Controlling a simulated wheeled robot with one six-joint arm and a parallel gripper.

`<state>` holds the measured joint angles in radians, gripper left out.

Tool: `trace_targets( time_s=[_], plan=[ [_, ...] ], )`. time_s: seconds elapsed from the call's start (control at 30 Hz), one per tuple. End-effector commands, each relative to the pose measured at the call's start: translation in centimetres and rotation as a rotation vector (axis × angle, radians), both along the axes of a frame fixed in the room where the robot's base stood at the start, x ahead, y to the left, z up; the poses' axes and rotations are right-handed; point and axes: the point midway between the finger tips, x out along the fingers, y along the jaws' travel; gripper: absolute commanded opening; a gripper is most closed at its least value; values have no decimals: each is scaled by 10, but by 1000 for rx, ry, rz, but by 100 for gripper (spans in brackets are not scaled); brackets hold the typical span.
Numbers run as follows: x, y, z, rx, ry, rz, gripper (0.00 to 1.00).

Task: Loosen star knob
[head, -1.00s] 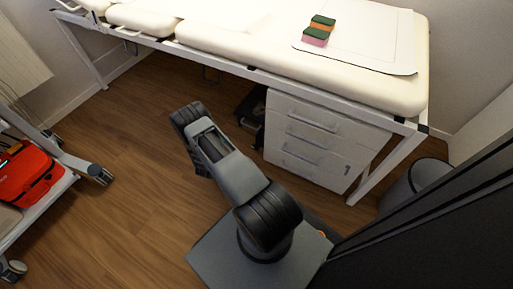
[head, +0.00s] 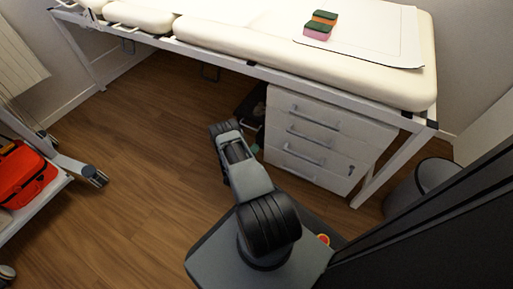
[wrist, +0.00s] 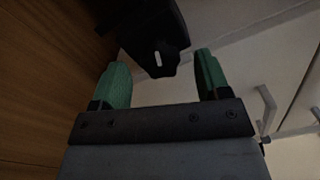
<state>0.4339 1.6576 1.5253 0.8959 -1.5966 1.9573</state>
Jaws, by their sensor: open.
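A black knob-like part (wrist: 158,62) with notched edges and a small white mark shows at the top middle of the wrist view. It hangs from a larger dark body and fits the star knob. My gripper (wrist: 161,66) is open, with green fingers to the left and right of the knob's lower end. I see no clear contact between them. In the head view my arm reaches to the dark object (head: 249,106) under the couch, beside the drawer cabinet; my own arm mostly hides the gripper there.
The white drawer cabinet (head: 318,140) stands close on the right of my arm, under the padded couch (head: 260,42). A bin (head: 425,178) is at the right. A trolley with a red bag (head: 22,178) is at the left. Wood floor (head: 140,180) between is clear.

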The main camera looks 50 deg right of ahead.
Motion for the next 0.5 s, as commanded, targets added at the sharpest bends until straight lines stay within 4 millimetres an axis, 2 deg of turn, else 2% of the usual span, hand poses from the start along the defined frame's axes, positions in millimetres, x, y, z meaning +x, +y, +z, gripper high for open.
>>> trace_targets(
  time_s=[0.03, 0.2, 0.5],
  plan=[
    [2, -9, -2, -1, -3, -3, 69],
    [8, -30, -2, 0, -2, -1, 69],
    [11, -44, 0, 0, 0, 1, 69]
  ],
)
